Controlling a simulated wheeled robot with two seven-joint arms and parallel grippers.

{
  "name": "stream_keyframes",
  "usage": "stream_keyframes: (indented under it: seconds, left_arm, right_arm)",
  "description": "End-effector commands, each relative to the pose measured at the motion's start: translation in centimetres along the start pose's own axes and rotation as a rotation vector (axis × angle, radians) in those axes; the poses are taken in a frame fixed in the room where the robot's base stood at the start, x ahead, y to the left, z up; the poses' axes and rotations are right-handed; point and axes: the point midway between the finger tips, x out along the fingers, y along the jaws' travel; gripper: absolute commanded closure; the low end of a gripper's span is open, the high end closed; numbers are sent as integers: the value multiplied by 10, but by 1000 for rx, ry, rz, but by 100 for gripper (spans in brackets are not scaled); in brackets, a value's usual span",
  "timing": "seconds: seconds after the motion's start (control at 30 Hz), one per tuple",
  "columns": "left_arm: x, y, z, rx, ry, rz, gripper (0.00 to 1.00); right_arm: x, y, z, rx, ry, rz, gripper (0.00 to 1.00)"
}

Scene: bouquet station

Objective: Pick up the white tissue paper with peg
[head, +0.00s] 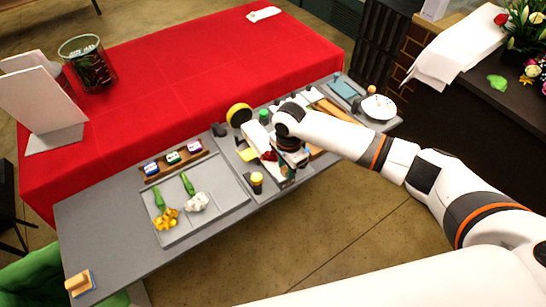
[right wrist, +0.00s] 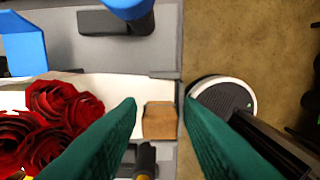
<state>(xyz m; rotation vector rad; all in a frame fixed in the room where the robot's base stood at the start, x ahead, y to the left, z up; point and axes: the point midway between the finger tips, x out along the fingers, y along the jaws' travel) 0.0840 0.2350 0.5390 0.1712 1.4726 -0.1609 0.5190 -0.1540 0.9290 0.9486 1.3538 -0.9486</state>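White tissue paper (right wrist: 112,88) lies on the grey table in the right wrist view, with red roses (right wrist: 48,115) over its left part. A small wooden block, which looks like the peg (right wrist: 159,121), is at the paper's right end. My right gripper (right wrist: 161,104) has its two green fingers spread apart, with the block showing between them and nothing clearly held. In the head view the right gripper (head: 290,172) hangs low over the table's front edge, partly hiding the paper and red roses (head: 269,155). My left gripper is not in view.
A grey tray (head: 225,200) with green-stemmed yellow and white flowers lies to the left. A yellow-topped dark container (head: 257,182) stands close beside the gripper. A white bowl (head: 379,107) is at the right end. The red table (head: 200,75) behind is mostly clear.

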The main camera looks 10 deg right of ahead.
Motion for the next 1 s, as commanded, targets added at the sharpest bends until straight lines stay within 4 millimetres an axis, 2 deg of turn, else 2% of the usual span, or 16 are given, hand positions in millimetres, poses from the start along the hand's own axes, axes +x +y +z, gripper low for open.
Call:
stream_keyframes:
  seconds: [0.17,0.37,0.4,0.77,0.87,1.0]
  left_arm:
    - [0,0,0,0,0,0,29]
    - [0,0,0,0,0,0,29]
    - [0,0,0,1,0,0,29]
    - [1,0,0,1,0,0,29]
    - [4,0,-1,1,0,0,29]
    - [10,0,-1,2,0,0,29]
  right_arm:
    - [0,0,0,0,0,0,67]
    - [0,0,0,0,0,0,98]
    - [0,0,0,0,0,0,100]
    - [-4,1,0,0,0,3,100]
    - [-16,1,0,-1,1,5,100]
    - [-45,2,0,-1,1,6,100]
